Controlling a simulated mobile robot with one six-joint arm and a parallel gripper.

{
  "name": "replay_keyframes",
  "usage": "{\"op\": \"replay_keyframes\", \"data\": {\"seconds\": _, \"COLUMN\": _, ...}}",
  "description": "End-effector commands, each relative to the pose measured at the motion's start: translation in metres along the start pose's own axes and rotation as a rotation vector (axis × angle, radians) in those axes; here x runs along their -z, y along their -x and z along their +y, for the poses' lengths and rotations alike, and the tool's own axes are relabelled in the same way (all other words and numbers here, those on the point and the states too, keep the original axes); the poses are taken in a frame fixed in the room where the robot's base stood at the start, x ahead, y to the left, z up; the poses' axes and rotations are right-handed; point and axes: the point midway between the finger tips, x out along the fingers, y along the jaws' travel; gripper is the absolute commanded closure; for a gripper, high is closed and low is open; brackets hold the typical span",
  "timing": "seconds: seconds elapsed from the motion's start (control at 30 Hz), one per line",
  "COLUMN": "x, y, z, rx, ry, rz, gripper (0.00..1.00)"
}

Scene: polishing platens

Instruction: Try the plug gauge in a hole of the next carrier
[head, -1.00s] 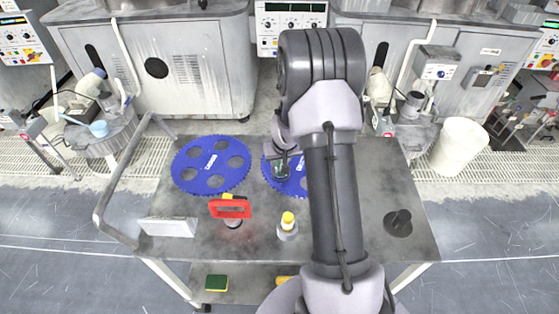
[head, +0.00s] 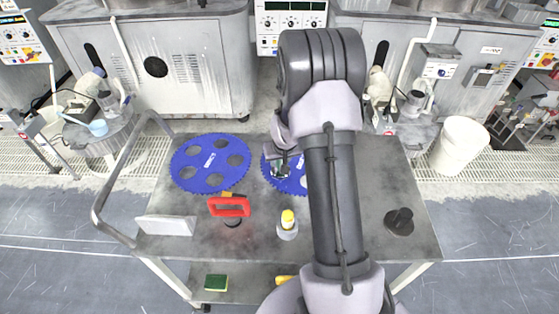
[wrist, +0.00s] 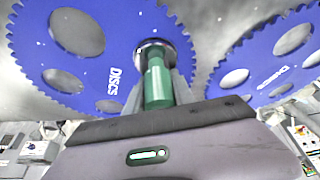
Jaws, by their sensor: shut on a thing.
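My gripper (head: 281,172) is shut on the plug gauge, over the left part of the right-hand blue carrier (head: 270,181). In the wrist view, the plug gauge (wrist: 158,82) has a green handle and a round steel end, which shows against a blue toothed carrier (wrist: 125,22). I cannot tell whether its tip is inside a hole or above it. My arm hides much of the right-hand carrier in the head view. Another blue carrier (head: 208,177) with several round holes lies flat to the left, uncovered.
The carriers lie on a grey cart top (head: 260,245). Near its front are a pale block (head: 166,226), a red-handled tool (head: 229,211), a yellow-capped bottle (head: 287,225) and a black knobbed piece (head: 399,223). A rail (head: 118,185) bounds the left side.

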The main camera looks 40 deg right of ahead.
Motion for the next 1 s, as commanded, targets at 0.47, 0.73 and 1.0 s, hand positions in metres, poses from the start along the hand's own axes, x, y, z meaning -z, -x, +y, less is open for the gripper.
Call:
{"op": "replay_keyframes", "data": {"seconds": 0.47, "x": -0.001, "y": -0.004, "z": 0.000, "rx": 0.000, "ry": 0.000, "rz": 0.001, "gripper": 0.51}}
{"op": "replay_keyframes", "data": {"seconds": 0.73, "x": -0.002, "y": -0.004, "z": 0.000, "rx": 0.000, "ry": 0.000, "rz": -0.001, "gripper": 0.45}}
{"op": "replay_keyframes", "data": {"seconds": 1.0, "x": 0.000, "y": 0.029, "z": 0.000, "rx": 0.000, "ry": -0.002, "rz": 0.002, "gripper": 0.45}}
